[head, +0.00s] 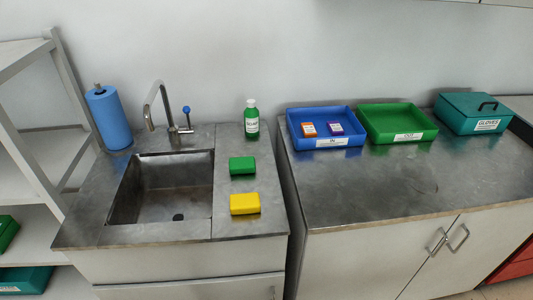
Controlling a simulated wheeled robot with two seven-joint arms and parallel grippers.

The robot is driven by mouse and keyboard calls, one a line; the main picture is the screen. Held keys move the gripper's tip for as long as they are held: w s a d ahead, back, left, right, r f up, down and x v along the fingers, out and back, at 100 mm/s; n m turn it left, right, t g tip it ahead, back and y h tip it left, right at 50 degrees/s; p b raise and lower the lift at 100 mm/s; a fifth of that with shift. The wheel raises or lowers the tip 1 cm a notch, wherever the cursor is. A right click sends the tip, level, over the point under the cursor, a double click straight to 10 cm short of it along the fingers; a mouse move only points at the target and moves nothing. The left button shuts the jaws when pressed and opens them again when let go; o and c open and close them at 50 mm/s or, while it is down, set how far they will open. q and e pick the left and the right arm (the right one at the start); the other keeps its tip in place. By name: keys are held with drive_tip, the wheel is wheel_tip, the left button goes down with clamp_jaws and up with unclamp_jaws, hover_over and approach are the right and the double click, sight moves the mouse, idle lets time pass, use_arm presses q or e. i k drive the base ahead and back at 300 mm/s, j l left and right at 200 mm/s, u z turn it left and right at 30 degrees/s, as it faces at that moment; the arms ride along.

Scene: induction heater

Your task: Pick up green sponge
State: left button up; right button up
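The green sponge (242,166) lies flat on the metal counter to the right of the sink basin. A yellow sponge (245,204) lies in front of it, nearer the counter's front edge, with a small gap between them. Both sponges are fully visible, and nothing touches the green one from above. Neither of my grippers shows in the head view.
A green bottle (252,122) stands behind the green sponge. The sink (162,188), faucet (165,112) and blue paper roll (108,120) are to the left. A blue tray (350,148), green tray (372,132) and teal gloves box (470,115) stand on the right counter.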

sight(242, 165)
drive_tip(key=i+l, duration=0.15)
drive_tip(key=l, duration=0.25)
drive_tip(key=i+l+u, duration=0.1)
drive_tip(key=l, duration=0.3)
drive_tip(key=i+l, duration=0.15)
drive_tip(key=l, duration=0.2)
